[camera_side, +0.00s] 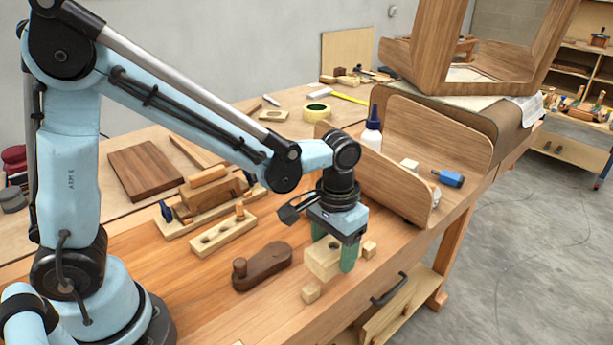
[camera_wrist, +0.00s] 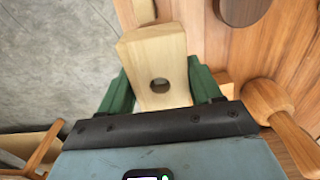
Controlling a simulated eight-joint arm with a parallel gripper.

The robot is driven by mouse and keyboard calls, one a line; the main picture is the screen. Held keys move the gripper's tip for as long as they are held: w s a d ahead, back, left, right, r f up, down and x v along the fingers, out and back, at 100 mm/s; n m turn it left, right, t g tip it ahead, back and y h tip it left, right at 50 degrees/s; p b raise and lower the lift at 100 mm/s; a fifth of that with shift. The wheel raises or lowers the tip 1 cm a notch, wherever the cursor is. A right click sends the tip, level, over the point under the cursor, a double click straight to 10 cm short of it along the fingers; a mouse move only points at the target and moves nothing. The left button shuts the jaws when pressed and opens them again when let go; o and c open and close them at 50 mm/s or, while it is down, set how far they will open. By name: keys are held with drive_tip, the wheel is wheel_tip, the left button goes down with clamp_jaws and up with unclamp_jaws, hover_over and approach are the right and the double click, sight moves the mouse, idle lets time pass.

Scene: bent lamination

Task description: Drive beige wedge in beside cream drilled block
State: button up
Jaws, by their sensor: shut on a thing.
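My gripper (camera_side: 336,256) is low over the front of the bench, its green fingers on either side of a cream drilled block (camera_side: 321,262). In the wrist view my gripper (camera_wrist: 160,82) is shut on this block (camera_wrist: 150,50), with its round hole facing the camera. A small beige piece (camera_side: 311,292) lies in front of the block, and another (camera_side: 369,249) lies to its right. A pale piece (camera_wrist: 143,10) shows past the block's far end in the wrist view. I cannot tell which small piece is the wedge. The block's underside is hidden.
A dark brown wooden tool (camera_side: 262,266) lies left of my gripper, with a long drilled strip (camera_side: 222,236) behind it. A bent wood panel (camera_side: 385,184) stands close behind my gripper. A turned wooden handle (camera_wrist: 282,120) shows at the wrist view's right. The bench edge is near.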

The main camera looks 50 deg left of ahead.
drive_tip(key=shift+w+a+f, duration=0.15)
drive_tip(key=shift+w+f, duration=0.05)
drive_tip(key=shift+f, duration=1.95)
drive_tip(key=shift+f, duration=0.1)
drive_tip(key=o, duration=1.1)
